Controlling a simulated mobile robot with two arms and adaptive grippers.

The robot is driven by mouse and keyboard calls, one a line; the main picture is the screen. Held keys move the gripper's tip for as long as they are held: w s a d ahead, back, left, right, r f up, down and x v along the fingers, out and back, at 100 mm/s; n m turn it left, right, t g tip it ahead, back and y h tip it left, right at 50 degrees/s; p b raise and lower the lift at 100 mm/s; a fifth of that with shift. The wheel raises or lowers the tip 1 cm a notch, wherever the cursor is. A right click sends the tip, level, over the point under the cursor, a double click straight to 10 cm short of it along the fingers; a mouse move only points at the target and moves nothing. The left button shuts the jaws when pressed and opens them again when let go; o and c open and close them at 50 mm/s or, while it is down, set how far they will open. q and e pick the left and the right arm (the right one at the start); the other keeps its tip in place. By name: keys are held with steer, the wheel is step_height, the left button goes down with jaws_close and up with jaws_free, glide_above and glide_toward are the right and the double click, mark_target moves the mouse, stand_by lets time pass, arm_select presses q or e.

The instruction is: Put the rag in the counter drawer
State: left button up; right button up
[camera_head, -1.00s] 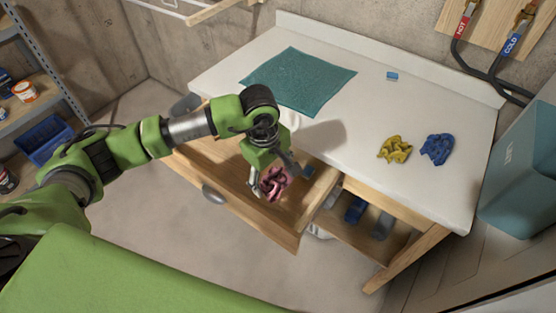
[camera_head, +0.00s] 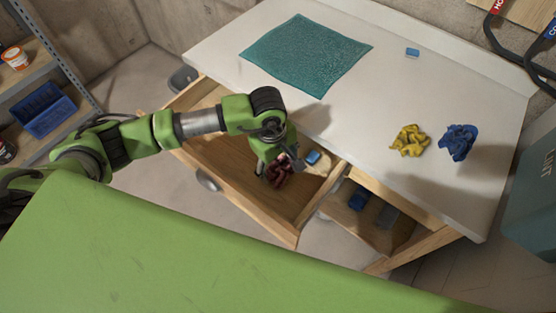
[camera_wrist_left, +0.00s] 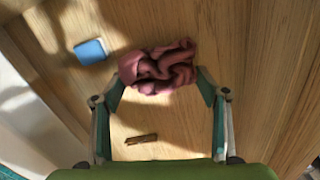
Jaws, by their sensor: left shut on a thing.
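A crumpled dark pink rag (camera_head: 281,174) is between the fingertips of my left gripper (camera_head: 277,170), inside the pulled-out counter drawer (camera_head: 243,217). In the left wrist view, the rag (camera_wrist_left: 157,69) lies across the gap between the two fingers of my left gripper (camera_wrist_left: 162,82), shut on it. The wooden drawer floor (camera_wrist_left: 255,65) is close beneath; I cannot tell if the rag touches it. My right gripper is not in view.
A small blue block (camera_head: 312,157) and a small brown piece (camera_wrist_left: 141,139) lie in the drawer. On the white counter (camera_head: 350,130) are a teal mat (camera_head: 305,55), a yellow cloth (camera_head: 409,140), a blue cloth (camera_head: 458,142) and a blue-white block (camera_head: 412,53).

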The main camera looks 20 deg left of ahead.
mark_target(275, 169)
arm_select(q)
steer(key=shift+s, duration=0.2)
steer(key=shift+s+d, duration=0.1)
steer(key=o, duration=0.9)
steer(key=shift+r, duration=0.35)
steer(key=r, duration=0.4)
steer(key=r+b, duration=0.1)
steer(key=r, duration=0.2)
steer(key=s+r+b, duration=0.1)
steer(key=r, duration=0.3)
steer(key=shift+a+r, duration=0.3)
steer(key=shift+a, duration=0.1)
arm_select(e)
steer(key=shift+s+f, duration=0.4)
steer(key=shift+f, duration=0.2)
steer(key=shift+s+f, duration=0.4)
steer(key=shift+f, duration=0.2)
